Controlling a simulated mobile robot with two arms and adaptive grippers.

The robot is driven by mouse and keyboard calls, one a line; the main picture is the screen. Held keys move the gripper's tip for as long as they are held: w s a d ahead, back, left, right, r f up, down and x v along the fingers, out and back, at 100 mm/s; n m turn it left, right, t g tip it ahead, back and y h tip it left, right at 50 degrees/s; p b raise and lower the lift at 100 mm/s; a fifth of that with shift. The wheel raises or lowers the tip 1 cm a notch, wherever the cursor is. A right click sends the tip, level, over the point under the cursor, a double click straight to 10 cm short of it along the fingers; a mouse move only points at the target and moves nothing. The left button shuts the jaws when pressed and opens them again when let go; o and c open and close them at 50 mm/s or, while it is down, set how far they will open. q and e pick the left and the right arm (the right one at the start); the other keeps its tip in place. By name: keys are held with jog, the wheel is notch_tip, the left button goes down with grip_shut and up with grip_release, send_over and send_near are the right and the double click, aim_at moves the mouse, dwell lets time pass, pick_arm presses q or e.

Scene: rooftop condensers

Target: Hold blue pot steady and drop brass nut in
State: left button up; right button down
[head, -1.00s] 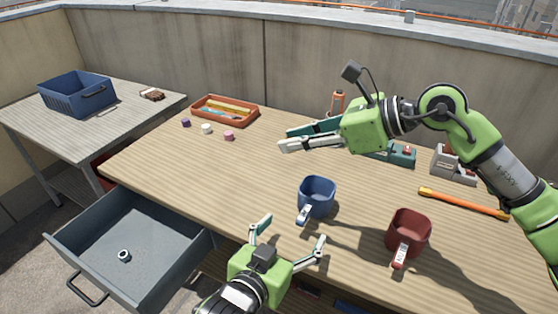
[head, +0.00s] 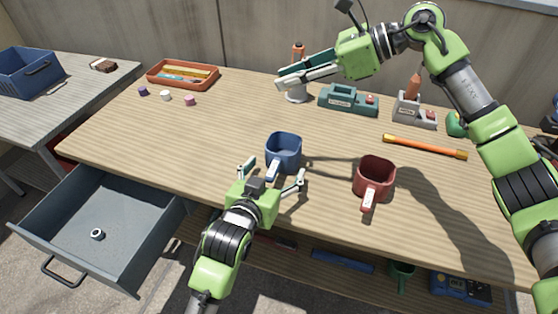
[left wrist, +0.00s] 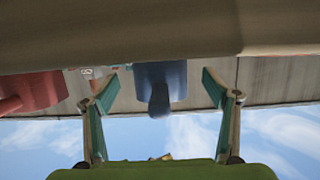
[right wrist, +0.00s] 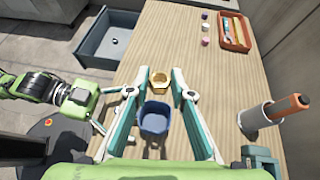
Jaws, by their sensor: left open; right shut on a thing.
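The blue pot (head: 284,153) stands upright on the wooden table, its handle toward my left gripper. My left gripper (head: 272,174) is open at the table's front edge, with its fingers spread on either side of the pot's handle side. In the left wrist view the pot (left wrist: 174,80) shows between the open fingers, with no clear contact. My right gripper (head: 281,84) is above the table, behind the pot in the picture. In the right wrist view the brass nut (right wrist: 160,79) is between its fingertips; in the head view I cannot make the nut out.
A red pot (head: 375,177) stands right of the blue one. An orange bar (head: 425,147), a teal device (head: 348,101) and a grey one (head: 413,113) lie further back. An orange tray (head: 183,76) is back left. An open drawer (head: 140,235) juts out at front left.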

aim_at(279, 164)
pick_arm(q)
jog(key=shift+x, duration=1.65)
jog(key=c, duration=1.2)
pick_arm(e)
notch_tip(279, 164, down, 12)
jog(key=shift+r, duration=0.1)
jog(key=c, duration=1.7)
grip_release()
